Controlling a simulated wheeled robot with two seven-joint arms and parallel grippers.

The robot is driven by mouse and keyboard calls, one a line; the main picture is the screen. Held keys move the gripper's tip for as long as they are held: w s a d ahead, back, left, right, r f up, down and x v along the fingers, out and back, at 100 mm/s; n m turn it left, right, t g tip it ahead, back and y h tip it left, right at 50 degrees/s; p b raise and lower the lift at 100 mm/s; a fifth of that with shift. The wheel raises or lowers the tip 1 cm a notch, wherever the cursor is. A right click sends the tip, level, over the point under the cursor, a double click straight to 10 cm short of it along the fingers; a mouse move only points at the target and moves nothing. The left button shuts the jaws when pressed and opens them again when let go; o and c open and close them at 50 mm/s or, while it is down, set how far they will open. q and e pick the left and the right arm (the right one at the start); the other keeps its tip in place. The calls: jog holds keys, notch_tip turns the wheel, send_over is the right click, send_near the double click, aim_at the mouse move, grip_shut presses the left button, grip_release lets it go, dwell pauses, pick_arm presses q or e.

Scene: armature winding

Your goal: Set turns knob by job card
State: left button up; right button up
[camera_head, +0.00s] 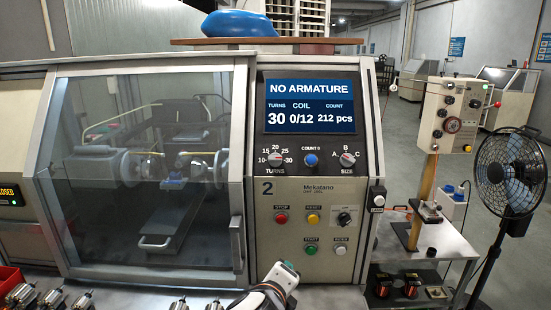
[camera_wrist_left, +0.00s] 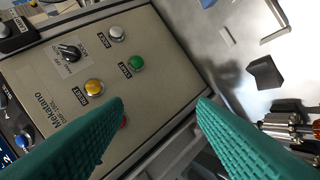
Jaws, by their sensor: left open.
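The turns knob (camera_head: 275,160), grey with a scale from 10 to 30, sits below the display on the winding machine's panel. The display (camera_head: 309,103) reads NO ARMATURE, turns 30, coil 0/12, count 212 pcs. The knob's pointer is too small to read surely. I make out no job card. My left arm's wrist part (camera_head: 275,282) shows at the bottom middle of the head view, below the panel. My left gripper (camera_wrist_left: 160,105) is open and empty, its green fingers in front of the lower button panel. The turns knob is outside the wrist view. My right gripper is not in view.
The size knob (camera_head: 347,159) and blue count button (camera_head: 310,159) are beside the turns knob. Below are red stop (camera_head: 281,218), yellow reset (camera_head: 312,219) and green start (camera_head: 310,250) buttons. A glass door (camera_head: 150,170) is left; armatures (camera_head: 50,299) lie at lower left.

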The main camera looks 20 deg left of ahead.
pick_arm(q)
jog(key=w+r+m+t+y, duration=0.1)
jog(key=w+r+m+t, duration=0.3)
jog(key=r, duration=0.5)
jog(key=m+t+y, duration=0.1)
jog(key=m+y, duration=0.2)
jog(key=m, duration=0.3)
send_near(275, 157)
jog(key=p+x, duration=0.4)
jog(key=x, duration=0.3)
jog(key=shift+w+a+r, duration=0.15)
jog(key=shift+w+r, duration=0.05)
jog(key=shift+w, duration=0.2)
jog(key=shift+w+a+f+p, duration=0.15)
jog(key=shift+w+p, duration=0.2)
jog(key=shift+w, duration=0.2)
jog(key=c, duration=1)
